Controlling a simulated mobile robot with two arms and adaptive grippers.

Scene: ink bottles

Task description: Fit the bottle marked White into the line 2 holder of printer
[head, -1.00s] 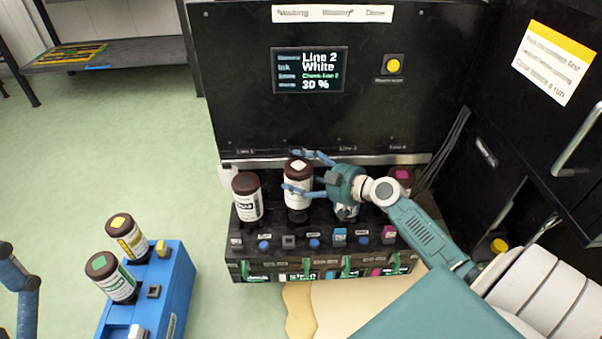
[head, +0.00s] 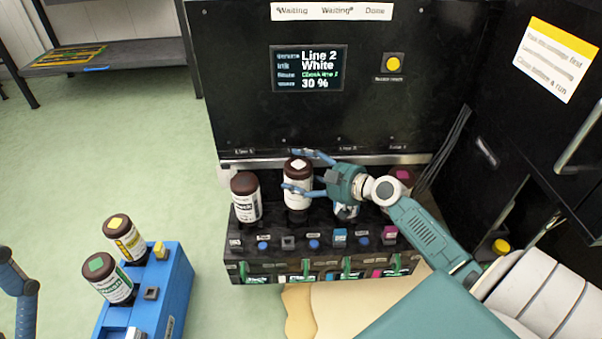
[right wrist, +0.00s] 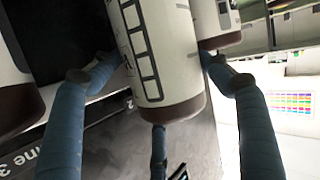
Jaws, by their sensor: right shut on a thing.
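The White bottle (head: 297,192), with a brown cap bearing a white square, stands upright at the second place of the printer's ink station (head: 315,262), below the screen reading Line 2 White. My right gripper (head: 300,172) is shut on it from the right, fingers around its upper body. In the right wrist view the bottle (right wrist: 160,50) sits between the fingers (right wrist: 160,95), brown cap toward the picture bottom. The line 2 holder is hidden behind the bottle; I cannot tell whether its base is seated. Part of my left gripper (head: 20,290) shows at the left edge.
A blue rack (head: 172,290) at lower left carries a yellow-marked bottle (head: 126,240) and a green-marked bottle (head: 108,280). Open floor lies between.

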